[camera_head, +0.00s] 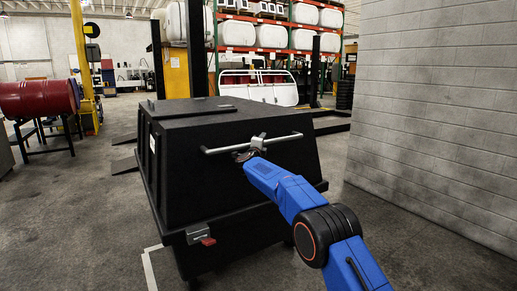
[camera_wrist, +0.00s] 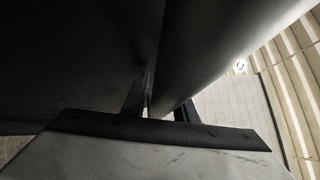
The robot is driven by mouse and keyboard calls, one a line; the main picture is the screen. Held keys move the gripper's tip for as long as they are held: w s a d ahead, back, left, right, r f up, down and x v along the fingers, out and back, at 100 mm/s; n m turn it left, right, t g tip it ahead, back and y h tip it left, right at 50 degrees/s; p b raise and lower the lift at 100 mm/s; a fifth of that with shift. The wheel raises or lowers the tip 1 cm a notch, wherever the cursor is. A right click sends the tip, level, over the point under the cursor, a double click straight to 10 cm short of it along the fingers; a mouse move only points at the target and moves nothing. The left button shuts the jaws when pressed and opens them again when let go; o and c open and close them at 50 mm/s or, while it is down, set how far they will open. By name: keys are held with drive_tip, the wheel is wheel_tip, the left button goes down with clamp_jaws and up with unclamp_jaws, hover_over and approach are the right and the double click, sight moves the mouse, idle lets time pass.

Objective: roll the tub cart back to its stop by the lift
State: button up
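The tub cart (camera_head: 200,165) is a large black box with a sloped lid, standing in front of me. A grey push bar (camera_head: 222,149) runs across its near face. My gripper (camera_head: 254,147) is at the middle of this bar. In the wrist view, the fingers (camera_wrist: 160,105) stand on both sides of the bar (camera_wrist: 207,50) and look shut on it, though the contact is partly in shadow. A grey bracket with a red tab (camera_head: 205,240) sits low on the cart's near left corner. The stop is not identifiable; a lift-like black post (camera_head: 197,50) stands behind the cart.
A grey block wall (camera_head: 440,110) runs close along the right. A white floor line (camera_head: 149,268) shows at the cart's lower left. A red drum (camera_head: 38,98) on a stand and a yellow post (camera_head: 83,60) are at left. Open floor lies left of the cart.

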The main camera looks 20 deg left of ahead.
drive_tip(key=s+d+f, duration=0.2)
drive_tip(key=s, duration=1.4)
drive_tip(key=shift+s+d+f, duration=0.15)
drive_tip(key=shift+s+d, duration=0.15)
drive_tip(key=shift+s, duration=0.1)
